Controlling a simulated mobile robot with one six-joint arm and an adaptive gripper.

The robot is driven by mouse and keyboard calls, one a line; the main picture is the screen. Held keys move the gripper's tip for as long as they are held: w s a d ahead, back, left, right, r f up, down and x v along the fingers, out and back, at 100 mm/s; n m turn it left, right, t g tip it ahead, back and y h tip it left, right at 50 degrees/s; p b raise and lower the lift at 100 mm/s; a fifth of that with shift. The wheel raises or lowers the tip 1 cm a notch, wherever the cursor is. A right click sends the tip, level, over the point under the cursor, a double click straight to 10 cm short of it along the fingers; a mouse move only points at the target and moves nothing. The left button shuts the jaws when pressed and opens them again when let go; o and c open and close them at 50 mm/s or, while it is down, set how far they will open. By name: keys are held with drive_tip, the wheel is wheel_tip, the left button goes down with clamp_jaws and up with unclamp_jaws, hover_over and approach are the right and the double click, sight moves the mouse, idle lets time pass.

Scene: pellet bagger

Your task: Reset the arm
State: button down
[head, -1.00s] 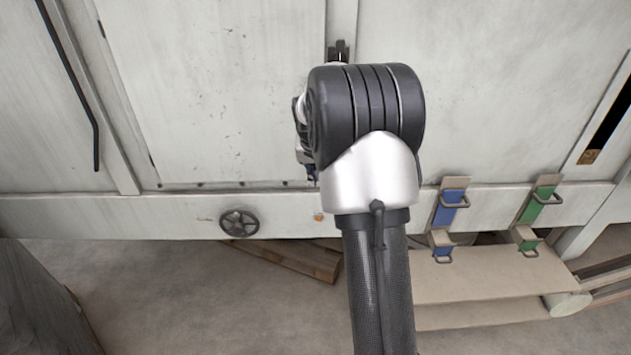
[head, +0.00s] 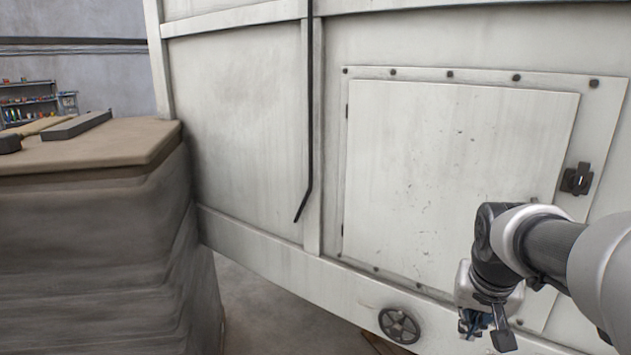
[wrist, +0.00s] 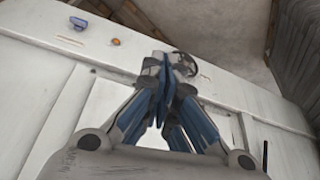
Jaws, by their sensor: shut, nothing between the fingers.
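My gripper (head: 487,325) shows at the lower right of the head view, at the end of my bent arm. It hangs in front of the lower part of the white machine's hatch panel (head: 440,170). In the wrist view my gripper (wrist: 178,68) has its blue-grey fingers drawn together at the tips, with nothing held. A dark handwheel (head: 399,325) sits on the machine's lower rail, left of and below my gripper in the head view. The handwheel also shows in the wrist view (wrist: 184,64), partly hidden behind the fingertips.
A wrapped stack (head: 90,220) stands at the left, with a dark bar (head: 77,125) on top. A black rod (head: 311,120) hangs down the machine face. A black latch (head: 577,179) is at the hatch's right edge. Shelves (head: 30,103) stand far back.

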drive_tip(key=s+a+f+n+b, duration=0.1)
drive_tip(key=s+a+f+b, duration=0.1)
drive_tip(key=s, duration=0.5)
drive_tip(key=s+a+f+n+y+b, duration=0.1)
drive_tip(key=s+a+f+n+b, duration=0.1)
drive_tip(key=s+a+f, duration=0.2)
drive_tip(key=s+a+f+n+b, duration=0.1)
drive_tip(key=s+a+f+b, duration=0.1)
drive_tip(key=s+a, duration=0.5)
drive_tip(key=s+f, duration=0.1)
drive_tip(key=s, duration=0.1)
drive_tip(key=shift+s+n+t+y, duration=0.3)
drive_tip(key=shift+n+y, duration=0.1)
drive_tip(key=c, duration=2.4)
unclamp_jaws()
drive_tip(key=shift+a, duration=0.1)
